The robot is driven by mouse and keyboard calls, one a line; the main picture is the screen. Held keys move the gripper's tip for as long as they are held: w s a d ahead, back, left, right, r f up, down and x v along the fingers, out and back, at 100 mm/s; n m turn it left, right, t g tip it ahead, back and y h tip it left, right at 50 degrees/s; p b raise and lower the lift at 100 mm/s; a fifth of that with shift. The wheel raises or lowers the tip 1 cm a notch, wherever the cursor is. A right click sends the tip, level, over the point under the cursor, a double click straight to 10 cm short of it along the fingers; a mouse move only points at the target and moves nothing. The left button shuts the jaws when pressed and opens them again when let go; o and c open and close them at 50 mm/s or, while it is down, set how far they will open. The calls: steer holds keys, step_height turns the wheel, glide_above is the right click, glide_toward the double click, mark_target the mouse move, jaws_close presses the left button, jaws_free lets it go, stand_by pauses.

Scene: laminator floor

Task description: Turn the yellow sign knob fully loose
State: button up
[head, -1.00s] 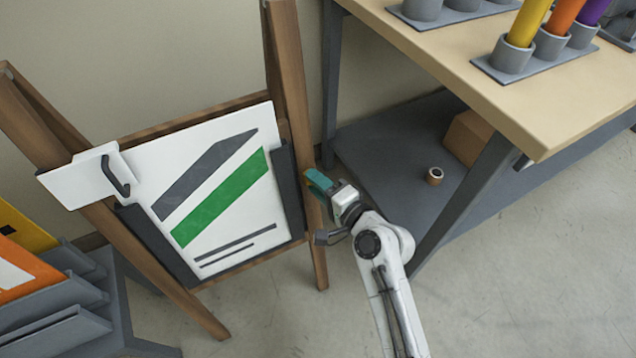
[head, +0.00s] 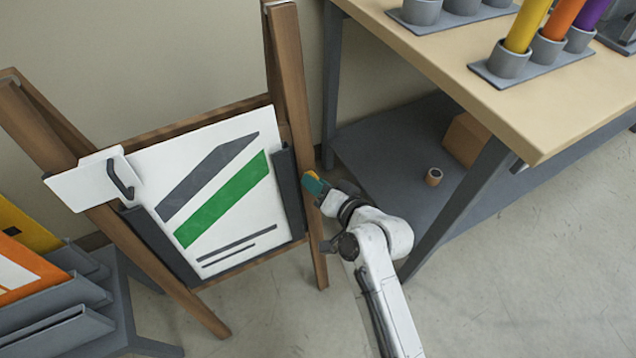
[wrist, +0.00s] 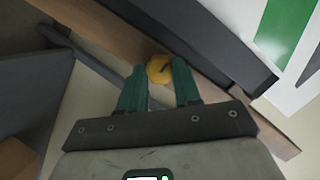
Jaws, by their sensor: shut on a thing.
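The yellow knob (wrist: 159,69) sits at the side of the wooden easel's right leg, beside the dark sign clamp. In the wrist view it lies between the tips of my gripper's teal fingers (wrist: 160,84), which are shut on it. A dark mark shows on the knob's face. In the head view my gripper (head: 314,183) is at the easel's right leg, with a bit of the yellow knob (head: 312,174) showing at its tips. The white sign (head: 215,190) with green and grey stripes rests in the easel's dark holder.
The easel's right leg (head: 290,75) stands near the workbench (head: 550,110), with its dark lower shelf (head: 390,140) right of my arm. A tape roll (head: 433,177) and a cardboard box (head: 466,138) sit on that shelf. A sign rack (head: 75,310) stands at the lower left.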

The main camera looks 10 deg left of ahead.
steer(key=shift+f, duration=0.15)
stand_by(0.3)
steer(key=o, duration=1.1)
steer(key=shift+c, duration=0.2)
steer(key=shift+s, duration=0.1)
steer(key=p+v, duration=0.2)
steer(key=v, duration=0.9)
steer(key=shift+w, duration=0.2)
